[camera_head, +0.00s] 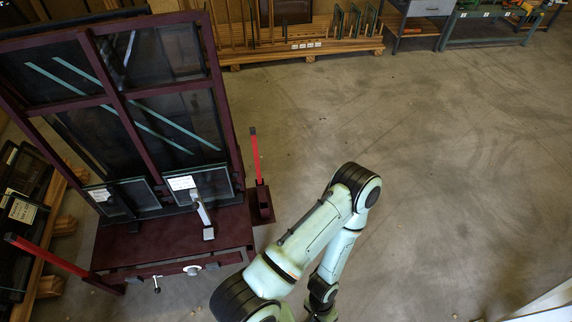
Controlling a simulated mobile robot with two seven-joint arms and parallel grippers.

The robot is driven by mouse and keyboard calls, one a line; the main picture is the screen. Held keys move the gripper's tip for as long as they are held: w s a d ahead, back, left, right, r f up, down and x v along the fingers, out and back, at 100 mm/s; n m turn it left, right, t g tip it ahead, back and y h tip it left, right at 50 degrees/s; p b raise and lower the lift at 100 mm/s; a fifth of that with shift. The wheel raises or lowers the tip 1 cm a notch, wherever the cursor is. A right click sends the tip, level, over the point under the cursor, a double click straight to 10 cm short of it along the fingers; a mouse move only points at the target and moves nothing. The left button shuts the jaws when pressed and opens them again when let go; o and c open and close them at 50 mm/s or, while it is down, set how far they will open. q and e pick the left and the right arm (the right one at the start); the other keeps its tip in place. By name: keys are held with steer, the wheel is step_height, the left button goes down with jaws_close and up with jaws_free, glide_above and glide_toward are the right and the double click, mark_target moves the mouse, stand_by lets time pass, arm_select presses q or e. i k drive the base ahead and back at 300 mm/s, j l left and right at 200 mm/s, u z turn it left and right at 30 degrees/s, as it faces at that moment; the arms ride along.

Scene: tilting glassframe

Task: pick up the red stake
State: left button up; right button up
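One red stake (256,158) stands upright at the right side of the dark red glass frame rack (170,240). It has a black tip, and its foot sits in a dark red bracket. A second red stake (47,256) sticks out at the rack's front left corner, tilted in the picture, also with a black end. One of my arms bends up from the bottom middle, right of the rack, and its far end runs down to the bottom edge. Neither gripper is in view. The arm is apart from both stakes.
Glass panes with white labels (182,183) lean on the rack's tilted frame. A small lever (202,212) stands on its bed. Wooden racks (300,50) and a workbench (488,27) line the back. Stacked panels (22,212) are at left. The concrete floor at right is clear.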

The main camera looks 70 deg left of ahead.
mark_target(252, 130)
steer(key=i+u, duration=0.7)
steer(key=u, duration=0.2)
steer(key=i+l+u, duration=0.15)
steer(key=i+u, duration=0.15)
steer(key=u, duration=0.15)
steer(key=i+u, duration=0.1)
steer(key=u, duration=0.3)
steer(key=i+u, duration=0.15)
steer(key=u, duration=0.3)
steer(key=i+l+u, duration=0.1)
steer(key=u, duration=0.3)
steer(key=i+l+u, duration=0.1)
steer(key=u, duration=0.35)
